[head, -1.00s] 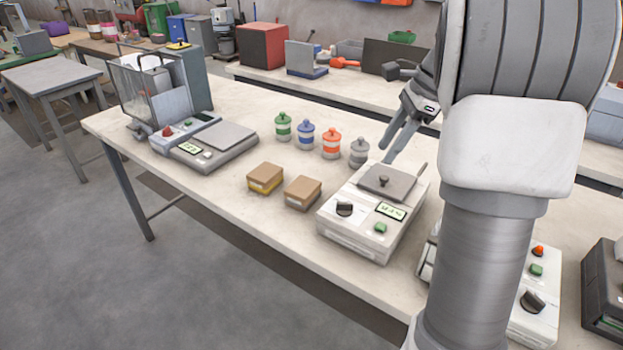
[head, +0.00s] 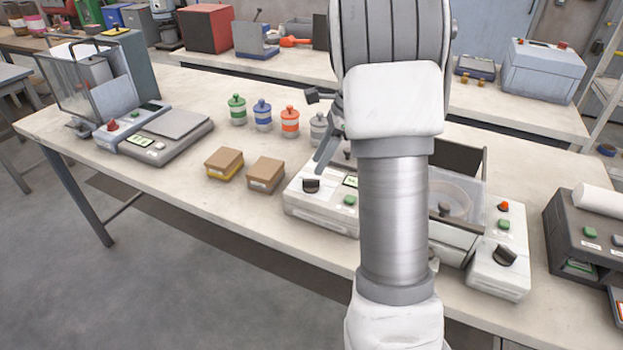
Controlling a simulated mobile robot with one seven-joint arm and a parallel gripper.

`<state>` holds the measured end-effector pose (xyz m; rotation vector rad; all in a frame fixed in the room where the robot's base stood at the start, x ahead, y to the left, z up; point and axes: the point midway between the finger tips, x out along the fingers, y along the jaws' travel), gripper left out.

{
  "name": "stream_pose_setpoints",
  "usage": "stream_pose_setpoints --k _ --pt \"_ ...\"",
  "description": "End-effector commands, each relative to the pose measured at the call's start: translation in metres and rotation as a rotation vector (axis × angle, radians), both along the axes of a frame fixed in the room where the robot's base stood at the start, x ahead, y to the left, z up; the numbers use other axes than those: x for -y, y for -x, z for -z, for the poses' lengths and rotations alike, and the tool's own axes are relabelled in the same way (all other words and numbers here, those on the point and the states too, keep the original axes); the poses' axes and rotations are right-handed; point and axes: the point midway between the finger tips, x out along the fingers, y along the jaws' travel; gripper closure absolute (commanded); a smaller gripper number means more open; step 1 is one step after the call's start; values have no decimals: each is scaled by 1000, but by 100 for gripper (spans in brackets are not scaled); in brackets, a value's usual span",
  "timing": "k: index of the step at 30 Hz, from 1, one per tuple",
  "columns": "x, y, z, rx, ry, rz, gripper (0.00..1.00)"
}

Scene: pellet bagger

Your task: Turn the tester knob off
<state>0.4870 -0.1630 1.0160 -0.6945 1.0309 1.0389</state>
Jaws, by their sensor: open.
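A white boxy device (head: 318,208) stands on the bench, with a black knob (head: 311,186) at its front left, a small display and a green button (head: 349,200). My arm hides its right part. A second white machine (head: 497,276) to the right has a black knob (head: 504,255), a green button and a red button. I cannot tell for sure which of the two is the tester. My gripper (head: 324,158) is above the back of the first device, apart from its knob. It is partly hidden behind my arm, open and empty.
Two cardboard boxes (head: 265,174) and several lidded jars (head: 289,122) stand left of the first device. A scale-like unit (head: 170,136) is at the bench's left. A clear-walled chamber (head: 455,200) adjoins the second machine. A dark printer-like unit (head: 590,235) stands at far right.

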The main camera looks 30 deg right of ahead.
Motion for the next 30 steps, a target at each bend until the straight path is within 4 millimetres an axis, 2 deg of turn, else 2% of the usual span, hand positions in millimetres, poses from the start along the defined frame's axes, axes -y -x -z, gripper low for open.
stream_pose_setpoints --k 1,3,9,21,28,30 --pt "-5 -1 13 -4 -3 -2 55" --pt "-9 -3 24 -3 -2 -2 55" --pt "-17 -7 46 -2 -1 -1 55" --pt "-20 -8 51 0 0 0 55" --pt "-20 -8 51 0 0 0 96" --pt "-20 -8 51 0 0 0 100"
